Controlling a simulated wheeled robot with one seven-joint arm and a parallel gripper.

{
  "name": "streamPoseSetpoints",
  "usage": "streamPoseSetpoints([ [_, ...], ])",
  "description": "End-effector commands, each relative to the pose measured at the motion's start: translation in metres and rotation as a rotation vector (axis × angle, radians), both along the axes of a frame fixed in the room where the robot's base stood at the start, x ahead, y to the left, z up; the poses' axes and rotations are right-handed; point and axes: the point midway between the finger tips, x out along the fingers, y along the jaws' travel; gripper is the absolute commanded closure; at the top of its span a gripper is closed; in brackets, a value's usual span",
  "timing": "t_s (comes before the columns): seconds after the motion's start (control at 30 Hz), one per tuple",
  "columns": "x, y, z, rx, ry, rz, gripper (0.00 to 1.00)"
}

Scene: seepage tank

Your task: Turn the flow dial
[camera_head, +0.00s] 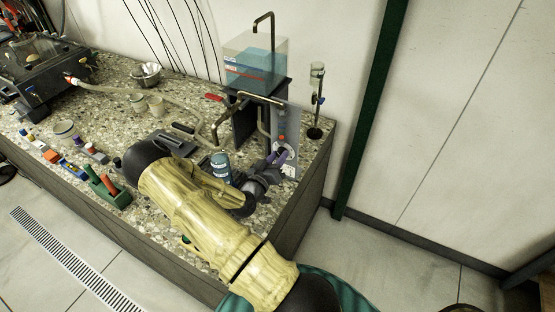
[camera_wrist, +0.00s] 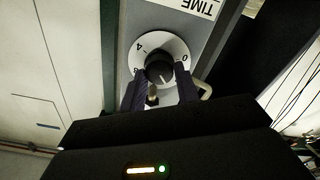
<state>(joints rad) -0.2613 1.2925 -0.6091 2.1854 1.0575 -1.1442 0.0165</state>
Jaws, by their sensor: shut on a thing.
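The flow dial shows in the wrist view as a white disc (camera_wrist: 178,48) with black numbers and a dark round knob (camera_wrist: 159,68) at its middle. A pale line shows on the knob's face. In the head view my gripper (camera_head: 276,160) reaches the lower part of the upright panel (camera_head: 286,125), and the dial is mostly hidden there by the gripper.
A clear water tank (camera_head: 254,65) stands behind the panel, with pipes and a red-handled valve (camera_head: 214,97) beside it. A blue can (camera_head: 220,166) stands close to my arm. A slim stand (camera_head: 315,105) is at the right corner.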

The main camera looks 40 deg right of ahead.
Motion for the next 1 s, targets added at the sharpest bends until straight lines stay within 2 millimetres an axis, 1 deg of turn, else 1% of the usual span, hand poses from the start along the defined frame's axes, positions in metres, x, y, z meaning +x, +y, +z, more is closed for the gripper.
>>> streamPoseSetpoints([
  [0.03, -0.0002, 0.0015, -0.0034, -0.012, 0.043, 0.002, 0.91],
  [0.2, -0.0001, 0.0016, -0.0035, -0.06, 0.16, 0.001, 0.91],
  [0.4, -0.0002, 0.0014, -0.0039, -0.096, 0.252, 0.0, 0.91],
  [0.6, 0.0, 0.0014, -0.0038, -0.112, 0.29, 0.0, 0.91],
  [0.97, -0.0006, 0.0004, -0.0039, -0.113, 0.295, -0.001, 0.91],
  [1.0, -0.0006, 0.0004, -0.0039, -0.113, 0.294, -0.001, 0.67],
])
